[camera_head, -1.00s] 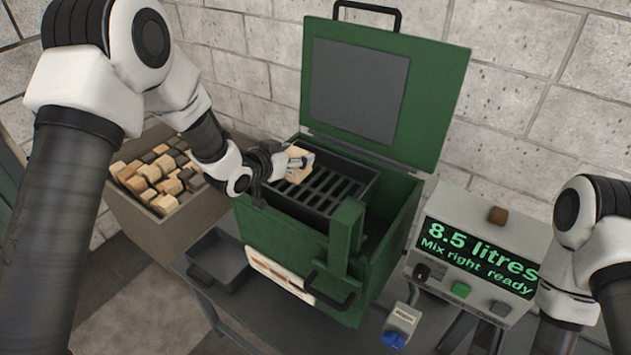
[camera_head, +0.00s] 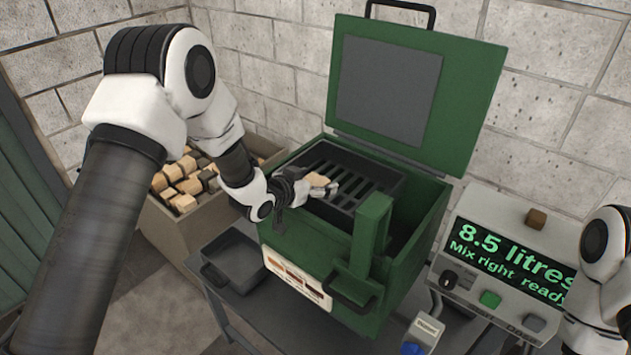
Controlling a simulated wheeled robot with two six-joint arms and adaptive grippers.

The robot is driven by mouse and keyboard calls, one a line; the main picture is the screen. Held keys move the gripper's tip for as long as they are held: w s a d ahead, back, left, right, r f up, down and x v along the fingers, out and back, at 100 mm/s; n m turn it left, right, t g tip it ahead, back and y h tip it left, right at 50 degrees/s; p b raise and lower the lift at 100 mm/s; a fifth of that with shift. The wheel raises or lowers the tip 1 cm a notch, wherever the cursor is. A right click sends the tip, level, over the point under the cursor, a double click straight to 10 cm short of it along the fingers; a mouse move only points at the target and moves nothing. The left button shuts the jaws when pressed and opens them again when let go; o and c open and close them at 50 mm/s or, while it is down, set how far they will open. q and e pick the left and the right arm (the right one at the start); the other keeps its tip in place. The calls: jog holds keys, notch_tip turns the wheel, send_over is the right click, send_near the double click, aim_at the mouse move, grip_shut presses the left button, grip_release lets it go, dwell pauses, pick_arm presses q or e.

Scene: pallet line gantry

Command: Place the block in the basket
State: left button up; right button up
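A pale wooden block (camera_head: 317,180) is at the fingers of my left gripper (camera_head: 326,189), over the left part of the dark slatted basket (camera_head: 345,211). The fingers cover part of the block. I cannot tell whether they grip it or whether it touches the slats. The basket sits in the top of an open green box machine (camera_head: 420,215). My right arm shows at the right edge, but its gripper is out of view.
The green lid (camera_head: 471,90) stands open behind the basket. A bin (camera_head: 165,226) of wooden blocks is at left, with an empty dark tray (camera_head: 232,262) in front of it. A control box (camera_head: 455,272) reading "8.5 litres" and "Mix right ready" is at right.

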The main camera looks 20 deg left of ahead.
pick_arm(q)
jog(key=shift+s+r+p, duration=0.1)
jog(key=shift+r+p, duration=0.2)
jog(key=shift+r, duration=0.15)
jog(key=p+v, duration=0.3)
jog(key=v, duration=0.9)
jog(key=s+f+n+g+y, duration=0.1)
jog(key=s+f+g, duration=0.3)
jog(key=s+f, duration=0.5)
jog(key=s+f+n+g+y, duration=0.25)
jog(key=s+f, duration=0.35)
jog(key=f, duration=0.4)
jog(key=s+f+g, duration=0.3)
jog(key=s, duration=0.5)
jog(key=s+f+g+y, duration=0.1)
jog(key=s+f+g, duration=0.2)
jog(key=s, duration=0.6)
jog(key=shift+a+f+n, duration=0.15)
jog(key=shift+f+n, duration=0.3)
jog(key=shift+f, duration=0.4)
jog(key=shift+w, duration=0.15)
